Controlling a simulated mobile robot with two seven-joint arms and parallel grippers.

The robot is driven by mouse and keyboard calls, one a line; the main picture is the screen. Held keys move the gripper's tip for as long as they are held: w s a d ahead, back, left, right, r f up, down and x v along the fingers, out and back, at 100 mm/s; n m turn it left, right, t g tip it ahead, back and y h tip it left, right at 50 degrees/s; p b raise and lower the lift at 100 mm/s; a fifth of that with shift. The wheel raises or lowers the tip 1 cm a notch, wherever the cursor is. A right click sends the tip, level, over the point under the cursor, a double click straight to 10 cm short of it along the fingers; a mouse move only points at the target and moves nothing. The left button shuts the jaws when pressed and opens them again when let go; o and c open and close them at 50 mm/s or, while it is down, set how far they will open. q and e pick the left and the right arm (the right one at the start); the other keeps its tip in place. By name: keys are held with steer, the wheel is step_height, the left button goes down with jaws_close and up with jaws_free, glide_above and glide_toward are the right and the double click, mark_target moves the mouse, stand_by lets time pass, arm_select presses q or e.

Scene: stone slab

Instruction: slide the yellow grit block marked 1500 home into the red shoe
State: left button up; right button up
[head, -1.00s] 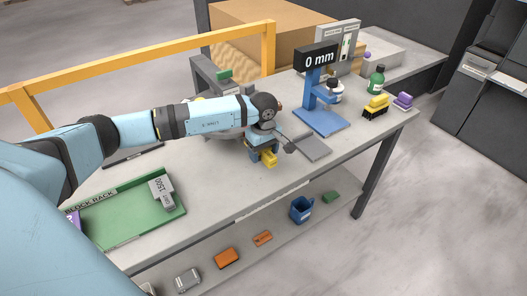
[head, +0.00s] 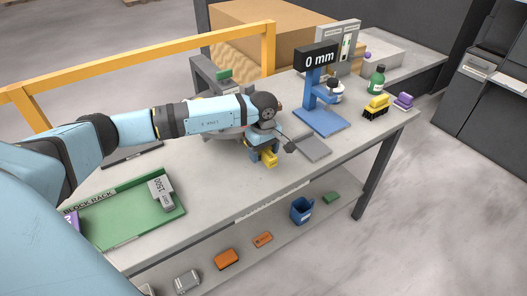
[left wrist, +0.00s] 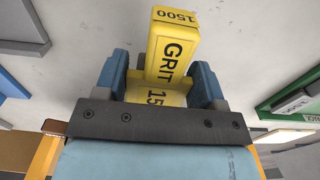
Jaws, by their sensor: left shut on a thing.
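The yellow grit block marked 1500 (left wrist: 172,45) is between the two blue fingers of my left gripper (left wrist: 160,86) in the left wrist view, and the gripper is shut on it. One end of the block sticks out past the fingertips. In the head view the left gripper (head: 262,152) is low over the bench near its front edge, with the yellow block (head: 269,160) showing below it. I cannot tell whether the block touches the bench. I cannot make out the red shoe; my left arm hides part of the bench. My right gripper is not in view.
A green block rack (head: 120,214) holding a grey block marked 1500 (head: 160,192) is at the left. A blue gauge stand (head: 320,122) reading 0 mm and a grey plate (head: 314,147) are right of the gripper. A yellow-black brush (head: 375,106) and green bottle (head: 376,80) stand farther right.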

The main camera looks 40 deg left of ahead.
arm_select(q)
steer(key=shift+w+a+b, duration=0.25)
steer(key=shift+a+b, duration=0.05)
steer(key=shift+a, duration=0.35)
steer(key=shift+s+d, duration=0.1)
steer(key=shift+d, duration=0.2)
stand_by(0.3)
steer(key=shift+b, duration=0.65)
stand_by(1.3)
steer(key=shift+a, duration=0.3)
steer(key=shift+d, duration=0.35)
stand_by(0.4)
steer(key=shift+b, duration=0.75)
stand_by(1.1)
steer(key=shift+w+a+b, duration=0.25)
steer(key=shift+a+b, duration=0.05)
steer(key=shift+a, duration=0.35)
steer(key=shift+w+a+b, duration=0.25)
steer(key=shift+w+a, duration=0.05)
steer(key=shift+a, duration=0.35)
steer(key=shift+w+a+b, duration=0.25)
steer(key=shift+a+b, duration=0.05)
steer(key=shift+a, duration=0.35)
